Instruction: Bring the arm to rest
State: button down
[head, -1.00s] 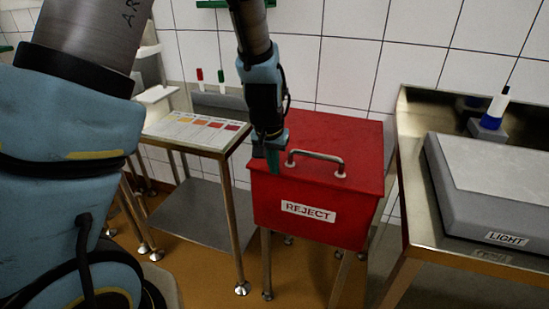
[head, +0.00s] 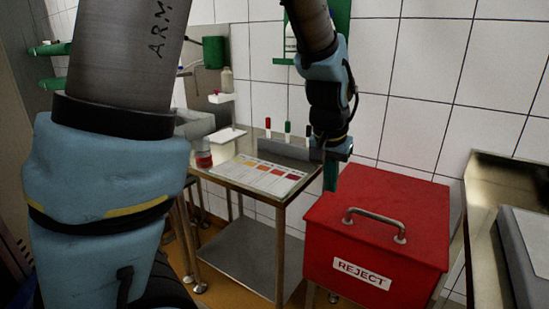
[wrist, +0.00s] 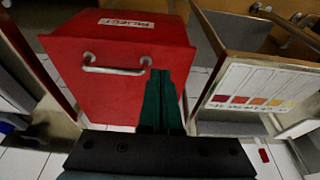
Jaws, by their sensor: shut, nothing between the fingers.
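My gripper (head: 331,176) points down in the head view, in front of the wall and just left of the red reject box's back edge. In the wrist view its green fingers (wrist: 162,85) are together with nothing between them. My arm comes down from the top of the head view, its upper part large at the left.
The red reject box (head: 330,226) with a metal handle stands at the right. To its left is a steel table (head: 232,181) with a colour chart (head: 262,177) and upright markers. Another steel bench (head: 484,235) with a grey block (head: 530,250) is at the right edge.

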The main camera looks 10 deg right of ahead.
jog(key=s+a+f+n+y, duration=0.1)
jog(key=a+f+n, duration=0.2)
jog(key=a, duration=2.6)
jog(key=n, duration=0.4)
jog(key=shift+g+y, duration=0.3)
jog(key=shift+y, duration=0.1)
jog(key=shift+s+a, duration=0.1)
